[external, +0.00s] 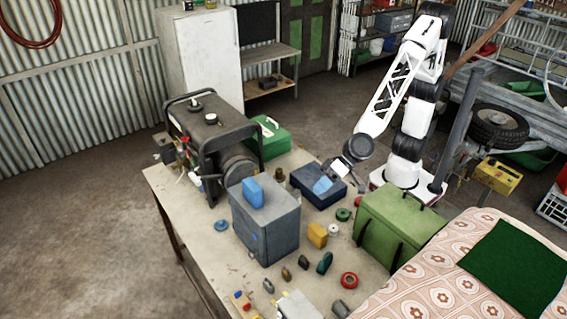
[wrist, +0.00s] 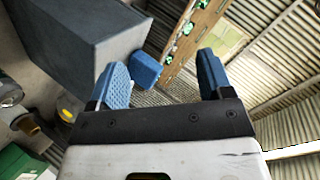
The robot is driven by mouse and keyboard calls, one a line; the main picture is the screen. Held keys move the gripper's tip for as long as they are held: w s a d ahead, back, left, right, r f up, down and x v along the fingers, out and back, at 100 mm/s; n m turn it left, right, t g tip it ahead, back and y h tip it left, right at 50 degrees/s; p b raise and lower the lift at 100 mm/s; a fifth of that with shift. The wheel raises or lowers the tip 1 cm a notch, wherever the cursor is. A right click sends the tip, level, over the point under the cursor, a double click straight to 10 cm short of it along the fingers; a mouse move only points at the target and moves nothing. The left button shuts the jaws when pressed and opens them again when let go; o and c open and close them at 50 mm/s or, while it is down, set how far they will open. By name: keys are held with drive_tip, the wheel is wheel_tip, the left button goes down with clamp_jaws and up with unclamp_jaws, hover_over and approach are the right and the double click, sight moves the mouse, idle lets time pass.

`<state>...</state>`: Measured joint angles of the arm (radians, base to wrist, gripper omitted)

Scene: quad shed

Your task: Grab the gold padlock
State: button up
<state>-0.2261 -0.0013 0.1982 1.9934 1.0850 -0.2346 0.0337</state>
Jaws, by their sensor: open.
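My gripper (external: 322,186) is over the dark blue box on the table in the external view. In the wrist view its two blue fingers (wrist: 163,76) are spread apart with nothing held between them. My gripper is well away from that piece, toward the back. No padlock is recognisable in the wrist view.
A tall grey box (external: 264,222) with a blue block (external: 252,192) on top stands mid-table. Around it are a generator (external: 212,140), a dark blue box (external: 306,194), a green case (external: 392,232) and a yellow block (external: 317,235). Several small items lie near the front.

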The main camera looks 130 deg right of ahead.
drive_tip(key=w+a+f+m+h, duration=0.25)
drive_tip(key=w+f+m, duration=0.2)
drive_tip(key=w, duration=0.25)
drive_tip(key=m+g+h, duration=0.7)
drive_tip(key=m+h, duration=0.1)
approach(286, 272)
drive_tip(key=shift+s+d+r+n, duration=0.1)
drive_tip(key=shift+s+d+n, duration=0.05)
drive_tip(key=shift+d, duration=0.25)
drive_tip(key=shift+s+d+r+n, duration=0.1)
drive_tip(key=shift+d+r, duration=0.05)
drive_tip(key=shift+d, duration=0.2)
drive_tip(key=shift+x, duration=1.3)
drive_tip(key=shift+d, duration=0.1)
drive_tip(key=shift+x, duration=2.55)
drive_tip(key=shift+s+f, duration=0.1)
